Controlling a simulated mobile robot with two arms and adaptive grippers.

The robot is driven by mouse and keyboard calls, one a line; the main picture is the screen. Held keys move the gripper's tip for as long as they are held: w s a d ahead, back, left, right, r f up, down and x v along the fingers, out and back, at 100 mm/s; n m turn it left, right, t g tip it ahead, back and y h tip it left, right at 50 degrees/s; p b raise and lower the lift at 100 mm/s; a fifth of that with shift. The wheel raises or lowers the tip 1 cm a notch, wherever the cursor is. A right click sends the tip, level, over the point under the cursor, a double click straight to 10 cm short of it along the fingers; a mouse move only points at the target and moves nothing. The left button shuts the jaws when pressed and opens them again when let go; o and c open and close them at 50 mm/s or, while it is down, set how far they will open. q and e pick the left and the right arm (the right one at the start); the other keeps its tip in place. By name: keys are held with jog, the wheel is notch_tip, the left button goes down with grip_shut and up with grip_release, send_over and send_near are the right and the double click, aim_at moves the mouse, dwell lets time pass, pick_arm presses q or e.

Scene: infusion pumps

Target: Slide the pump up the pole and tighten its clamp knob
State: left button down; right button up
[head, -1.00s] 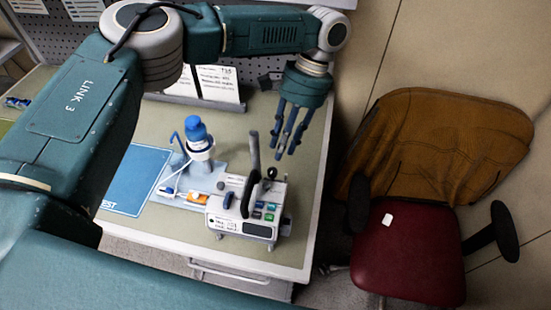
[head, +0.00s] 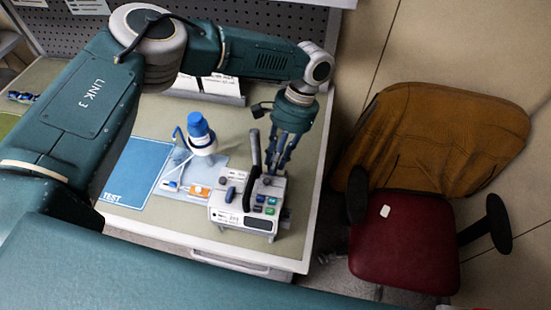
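The pump (head: 245,212) is a pale box with coloured buttons and a dark display, low on a short dark pole (head: 254,148) at the right front of the bench. A dark handle stands on its top. My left gripper (head: 275,170) points down just behind the pump's right top, with its dark fingers around the place where the clamp knob's black ball showed. The knob is now hidden by the fingers, and I cannot tell whether they touch it. My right gripper is not in view.
A blue-capped pump bottle (head: 201,133) stands on a light tray (head: 212,168) left of the pump, beside small orange and blue items. A blue TEST mat (head: 138,172) lies further left. A brown and red chair (head: 405,240) stands right of the bench (head: 300,215).

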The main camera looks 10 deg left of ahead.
pick_arm(q)
jog(key=shift+s+d+m, duration=0.1)
jog(key=shift+s+m, duration=0.1)
jog(key=shift+m, duration=0.5)
jog(key=shift+w+m+t+y, duration=0.1)
jog(key=shift+m+t+y, duration=0.3)
jog(key=shift+m, duration=0.5)
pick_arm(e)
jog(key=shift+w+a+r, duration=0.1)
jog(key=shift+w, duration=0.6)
pick_arm(q)
jog(key=c, duration=1.8)
grip_release()
jog(key=shift+c, duration=0.2)
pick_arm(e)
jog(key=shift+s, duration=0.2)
